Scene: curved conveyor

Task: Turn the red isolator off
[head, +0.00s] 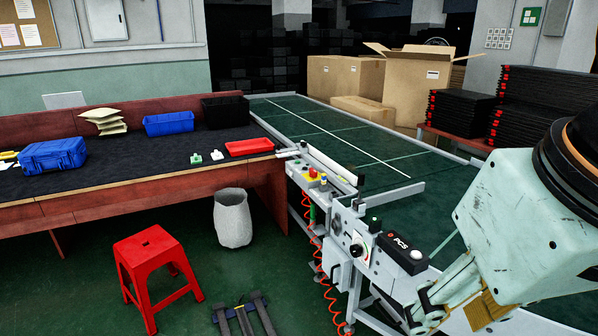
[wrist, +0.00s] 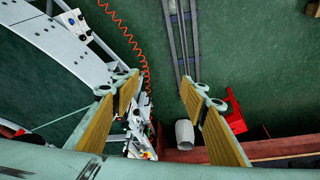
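A switch panel with a dark rotary knob (head: 356,250) on a pale plate is on the conveyor's near side in the head view. A little red shows on the plate, but it is too small to tell whether this is the red isolator or which way it is turned. Small red and yellow controls (head: 313,173) sit further back along the conveyor edge. In the wrist view, a white control box (wrist: 75,22) with dark knobs is at the upper left. My gripper (wrist: 160,82) is open and empty, its two fingers wide apart above the floor, apart from the panels.
The green conveyor (head: 320,128) curves along the right. A black PCS box (head: 400,250) stands on its edge. A red hose (head: 318,240) hangs below. A red stool (head: 153,262), a grey bin (head: 232,220) and the workbench (head: 130,188) are to the left.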

